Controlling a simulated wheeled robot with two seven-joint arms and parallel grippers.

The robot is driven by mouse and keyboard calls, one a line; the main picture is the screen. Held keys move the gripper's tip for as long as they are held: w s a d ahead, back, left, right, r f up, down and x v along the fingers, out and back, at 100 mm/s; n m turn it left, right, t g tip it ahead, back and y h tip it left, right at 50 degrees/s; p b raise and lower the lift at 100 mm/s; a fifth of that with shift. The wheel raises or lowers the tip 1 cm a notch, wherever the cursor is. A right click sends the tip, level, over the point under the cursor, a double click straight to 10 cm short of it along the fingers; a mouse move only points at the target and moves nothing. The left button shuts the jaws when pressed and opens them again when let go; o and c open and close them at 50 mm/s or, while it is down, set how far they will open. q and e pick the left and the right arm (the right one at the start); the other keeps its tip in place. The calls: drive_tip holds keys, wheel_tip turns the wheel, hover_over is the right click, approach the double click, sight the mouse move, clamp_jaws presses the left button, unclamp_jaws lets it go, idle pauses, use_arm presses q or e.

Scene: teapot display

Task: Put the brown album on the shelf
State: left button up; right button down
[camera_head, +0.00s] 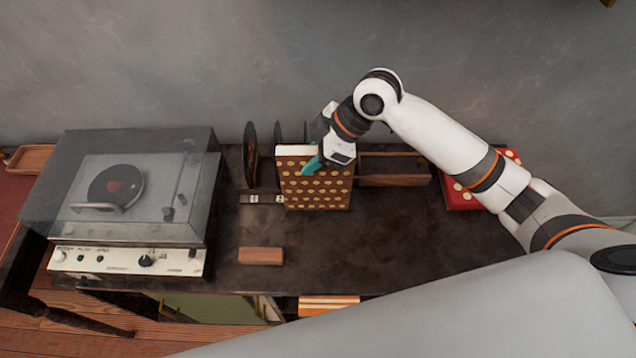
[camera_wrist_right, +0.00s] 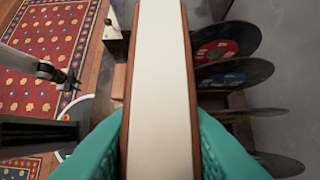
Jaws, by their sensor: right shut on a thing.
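The brown album (camera_head: 318,192), patterned with gold dots and with a cream page edge on top, stands roughly upright over the dark table, left of centre. My right gripper (camera_head: 325,160) reaches in from the right and is shut on its upper part. In the right wrist view the album's cream edge (camera_wrist_right: 160,80) runs between brown covers, with the teal fingertips (camera_wrist_right: 160,150) on either side. I cannot tell whether its lower edge touches the table. No shelf can be clearly identified. My left gripper is not in the head view.
A record player (camera_head: 125,255) with a clear lid fills the table's left side. Upright records (camera_head: 251,155) stand close behind the album. A wooden rack (camera_head: 395,181) and a red dotted album (camera_head: 460,196) are to the right. A small wooden block (camera_head: 261,256) lies in front. The front-right tabletop is clear.

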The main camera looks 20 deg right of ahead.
sight(312, 179)
drive_tip(key=shift+a+f+p, duration=0.15)
drive_tip(key=shift+f+p, duration=0.2)
drive_tip(key=shift+f, duration=3)
drive_tip(key=shift+f, duration=0.1)
drive_tip(key=c, duration=1.1)
unclamp_jaws()
drive_tip(key=shift+s, duration=0.1)
